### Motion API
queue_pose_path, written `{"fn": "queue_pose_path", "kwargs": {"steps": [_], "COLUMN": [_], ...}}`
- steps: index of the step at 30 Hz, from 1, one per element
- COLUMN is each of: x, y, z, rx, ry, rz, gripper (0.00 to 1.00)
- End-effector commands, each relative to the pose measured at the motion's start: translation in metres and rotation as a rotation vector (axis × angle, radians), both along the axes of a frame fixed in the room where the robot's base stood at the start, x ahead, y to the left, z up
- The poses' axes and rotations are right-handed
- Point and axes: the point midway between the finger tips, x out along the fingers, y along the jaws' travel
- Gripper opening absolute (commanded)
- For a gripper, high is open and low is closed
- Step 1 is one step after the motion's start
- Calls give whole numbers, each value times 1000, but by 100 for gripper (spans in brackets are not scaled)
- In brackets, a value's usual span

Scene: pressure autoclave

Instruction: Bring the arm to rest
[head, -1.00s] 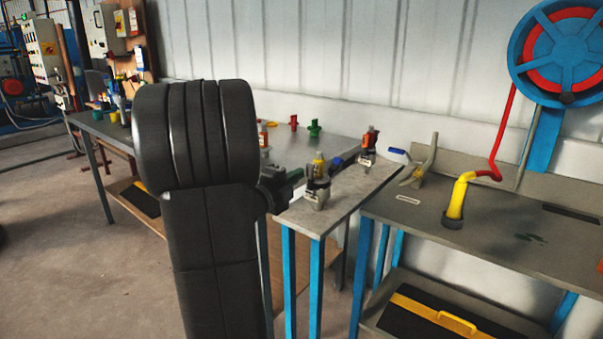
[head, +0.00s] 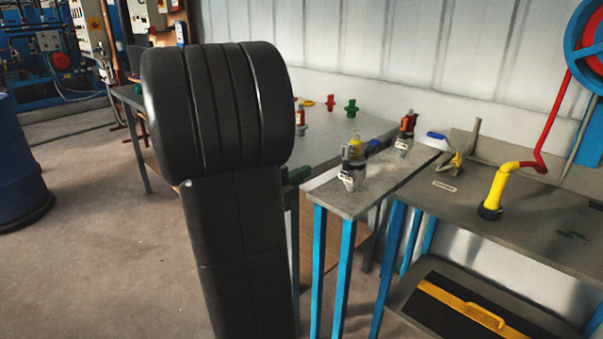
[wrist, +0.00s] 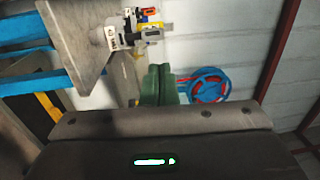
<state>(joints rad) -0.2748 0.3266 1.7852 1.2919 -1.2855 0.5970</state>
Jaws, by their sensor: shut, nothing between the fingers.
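My arm stands folded upright in the head view, its black links filling the left middle of the picture. My gripper (wrist: 158,85) shows in the wrist view as two green fingers pressed together, with nothing between them. In the head view only a small green part of my gripper (head: 298,174) shows past the right side of the arm; the rest is hidden. It appears near the left end of the narrow grey bench (head: 338,201), but I cannot tell the gap.
Clamped fittings stand on the narrow bench, including a near one (head: 352,170) and a far one (head: 405,135). A wider bench (head: 545,215) with a yellow pipe (head: 495,191) is at right. A blue drum (head: 18,165) stands at far left. Open floor lies between drum and arm.

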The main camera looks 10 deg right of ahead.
Motion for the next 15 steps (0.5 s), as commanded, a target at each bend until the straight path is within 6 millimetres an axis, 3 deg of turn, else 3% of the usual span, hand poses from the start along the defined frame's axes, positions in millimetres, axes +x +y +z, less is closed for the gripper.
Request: {"fn": "queue_pose_path", "kwargs": {"steps": [7, 15], "x": [8, 35], "y": [-10, -47], "z": [1, 4], "rx": [0, 0], "ry": [0, 0], "rz": [-3, -5], "gripper": [0, 0]}}
